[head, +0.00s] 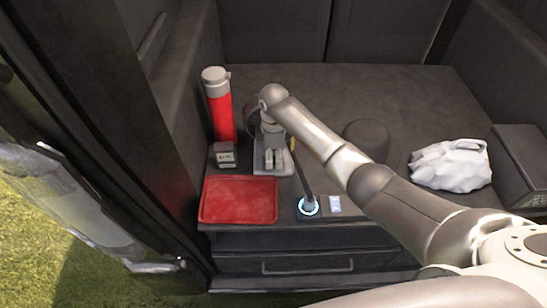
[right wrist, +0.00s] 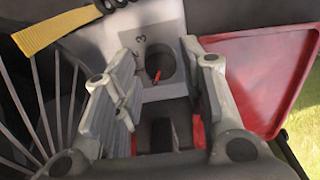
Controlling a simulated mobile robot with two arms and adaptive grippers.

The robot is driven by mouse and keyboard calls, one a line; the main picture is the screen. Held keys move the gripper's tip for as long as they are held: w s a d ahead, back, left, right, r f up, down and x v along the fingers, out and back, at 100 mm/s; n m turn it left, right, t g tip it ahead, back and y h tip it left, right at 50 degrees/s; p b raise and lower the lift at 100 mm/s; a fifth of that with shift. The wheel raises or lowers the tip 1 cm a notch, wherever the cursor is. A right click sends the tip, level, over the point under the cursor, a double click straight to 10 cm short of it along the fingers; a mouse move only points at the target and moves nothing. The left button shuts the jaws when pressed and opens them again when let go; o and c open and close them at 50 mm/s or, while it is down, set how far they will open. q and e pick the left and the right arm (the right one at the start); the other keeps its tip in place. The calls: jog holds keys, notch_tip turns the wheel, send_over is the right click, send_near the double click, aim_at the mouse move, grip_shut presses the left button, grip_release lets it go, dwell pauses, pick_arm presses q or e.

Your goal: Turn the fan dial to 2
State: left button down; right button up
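The fan's dial (right wrist: 163,66) shows in the right wrist view as a dark round knob with a red mark, on the fan's pale grey base (right wrist: 157,24). A figure 3 is printed at its upper left; the other markings are unclear. My right gripper (right wrist: 160,75) is open, with one finger on each side of the dial. I cannot tell whether the fingers touch it. In the head view my right gripper (head: 270,157) points down over the fan's base (head: 288,169); the dial is hidden there. My left gripper is not in view.
A red tray (head: 238,200) lies in front of the fan. A red bottle (head: 219,110) and a small dark box (head: 225,155) stand to the left. A lamp-like stand with a glowing ring (head: 309,207) is close on the right. A white bag (head: 450,165) lies farther right.

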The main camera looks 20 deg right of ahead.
jog(key=shift+f, duration=0.75)
jog(key=shift+c, duration=0.6)
jog(key=c, duration=0.5)
jog(key=shift+c, duration=0.9)
jog(key=shift+r+m+p, duration=0.25)
jog(key=shift+m+p, duration=0.55)
jog(key=shift+p, duration=0.2)
jog(key=shift+f+m+p, duration=0.2)
jog(key=shift+m+p, duration=0.3)
jog(key=shift+m, duration=0.3)
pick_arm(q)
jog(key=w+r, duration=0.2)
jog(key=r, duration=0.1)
